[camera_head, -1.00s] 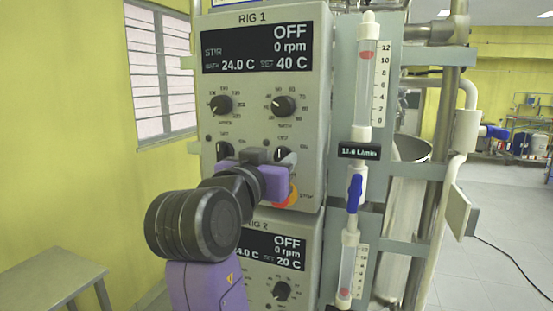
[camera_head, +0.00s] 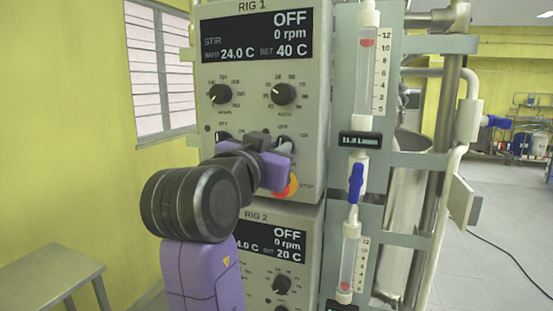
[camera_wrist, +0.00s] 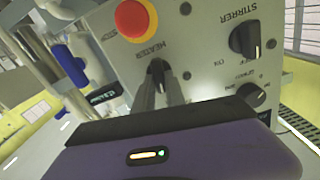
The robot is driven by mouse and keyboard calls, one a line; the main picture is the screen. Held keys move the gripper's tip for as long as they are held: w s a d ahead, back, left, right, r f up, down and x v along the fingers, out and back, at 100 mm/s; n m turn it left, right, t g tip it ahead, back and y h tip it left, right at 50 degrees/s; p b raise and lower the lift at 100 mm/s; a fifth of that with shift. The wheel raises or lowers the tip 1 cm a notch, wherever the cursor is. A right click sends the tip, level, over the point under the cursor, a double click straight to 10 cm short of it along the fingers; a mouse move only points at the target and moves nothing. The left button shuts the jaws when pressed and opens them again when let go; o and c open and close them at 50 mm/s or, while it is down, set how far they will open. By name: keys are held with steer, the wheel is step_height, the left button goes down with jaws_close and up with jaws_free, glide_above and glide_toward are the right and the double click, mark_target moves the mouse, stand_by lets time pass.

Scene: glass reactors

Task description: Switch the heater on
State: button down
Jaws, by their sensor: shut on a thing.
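The RIG 1 control panel (camera_head: 262,75) faces me, and its screen (camera_head: 256,36) reads OFF, 0 rpm, bath 24.0 C and set 40 C. The black heater knob (camera_wrist: 157,72), labelled HEATER, is in the wrist view near the top centre, below the red stop button (camera_wrist: 135,18). My gripper (camera_wrist: 158,85) is shut on the heater knob, with a finger along each side. In the head view my gripper (camera_head: 283,148) covers most of that knob. The knob's exact pointing direction is hidden by the fingers.
The stirrer knob (camera_wrist: 244,40) is beside the heater knob in the wrist view. Two dials, one of them this bath dial (camera_head: 283,94), sit above. RIG 2 (camera_head: 272,250) is below. A flow tube with a blue valve (camera_head: 355,182) stands right of the panel.

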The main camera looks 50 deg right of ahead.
steer(key=shift+s+d+f+m+b, duration=0.1)
steer(key=shift+m+b, duration=2.35)
steer(key=shift+b, duration=0.05)
steer(key=shift+s+f+m+b, duration=0.1)
steer(key=shift+m+b, duration=2.35)
steer(key=shift+b, duration=0.05)
steer(key=c, duration=1.4)
jaws_free()
steer(key=shift+b+v, duration=0.4)
steer(key=shift+v, duration=3.55)
steer(key=shift+r, duration=0.1)
